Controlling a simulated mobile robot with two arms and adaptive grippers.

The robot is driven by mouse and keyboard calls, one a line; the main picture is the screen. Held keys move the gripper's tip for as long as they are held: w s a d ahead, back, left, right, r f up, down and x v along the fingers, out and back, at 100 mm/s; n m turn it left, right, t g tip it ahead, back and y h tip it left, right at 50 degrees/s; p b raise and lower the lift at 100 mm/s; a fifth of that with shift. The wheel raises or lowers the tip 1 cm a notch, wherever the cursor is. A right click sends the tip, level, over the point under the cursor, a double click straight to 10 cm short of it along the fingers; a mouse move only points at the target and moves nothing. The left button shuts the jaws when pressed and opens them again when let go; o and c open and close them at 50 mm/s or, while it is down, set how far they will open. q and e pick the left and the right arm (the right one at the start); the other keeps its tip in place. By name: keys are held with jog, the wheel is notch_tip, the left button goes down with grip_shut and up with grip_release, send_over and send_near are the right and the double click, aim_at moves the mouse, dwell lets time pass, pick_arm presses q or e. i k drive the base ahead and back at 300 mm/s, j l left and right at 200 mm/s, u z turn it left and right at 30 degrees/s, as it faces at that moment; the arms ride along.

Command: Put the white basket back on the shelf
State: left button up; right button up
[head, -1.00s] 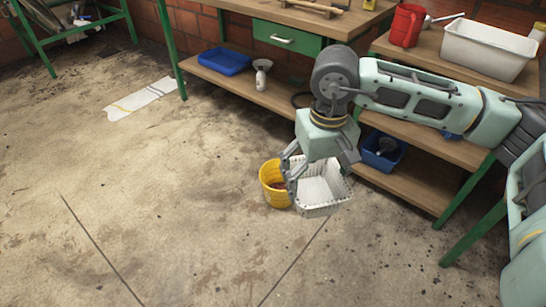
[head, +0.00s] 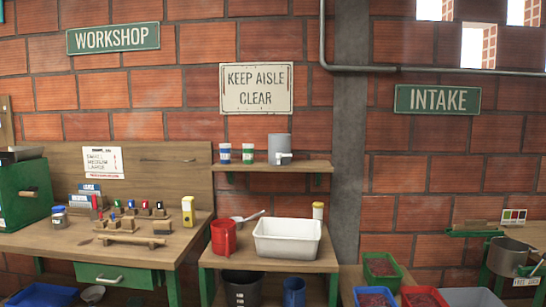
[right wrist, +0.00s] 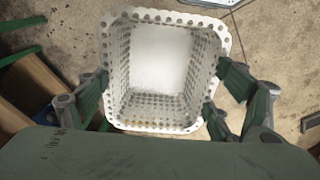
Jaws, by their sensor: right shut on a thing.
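The white perforated basket (right wrist: 165,55) fills the middle of the right wrist view and looks empty. My right gripper (right wrist: 160,92) has a finger on each side of it and is shut on the basket. Floor shows beyond the basket. In the head view a small wooden wall shelf (head: 225,167) holds two cups (head: 236,153) and a grey container with a tap (head: 279,149). Neither gripper nor the basket shows in the head view now. My left gripper is in neither current view.
A workbench (head: 50,241) stands left. Coloured crates (head: 383,269) stand right. Wooden boards (right wrist: 25,90) lie left of the basket.

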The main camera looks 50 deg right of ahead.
aim_at(308, 165)
jog(key=i+l+z, duration=0.1)
jog(key=z, duration=0.3)
jog(key=i+l+z, duration=0.1)
jog(key=z, duration=0.3)
jog(key=i+l, duration=0.05)
jog(key=l, duration=0.05)
